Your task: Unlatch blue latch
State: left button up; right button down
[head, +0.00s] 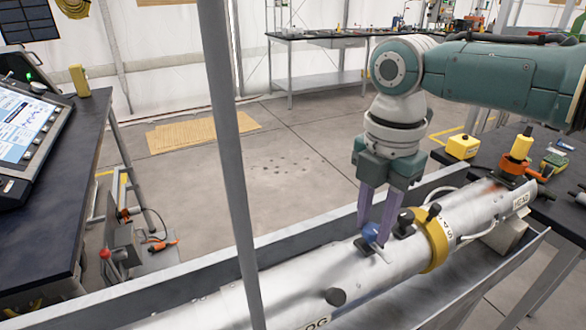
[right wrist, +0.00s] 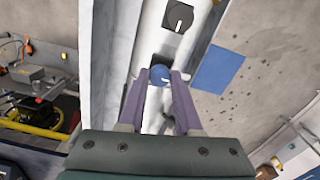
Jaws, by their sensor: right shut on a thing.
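The blue latch (head: 370,232) is a small rounded knob on top of a long silver cylinder (head: 310,266). My right gripper (head: 374,238) reaches down from above with its purple fingers around the latch. In the right wrist view the blue latch (right wrist: 160,74) sits between the two fingertips (right wrist: 160,78), and the gripper is shut on it. The fingers partly hide the latch's base, so I cannot tell how far it is turned. My left gripper is not in view.
The cylinder lies in a grey metal trough (head: 205,277).

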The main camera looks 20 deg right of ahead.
aim_at(373, 228)
dwell(0.3)
jog(key=c, duration=0.6)
grip_release()
notch_tip(373, 228, up, 10)
dwell(0.3)
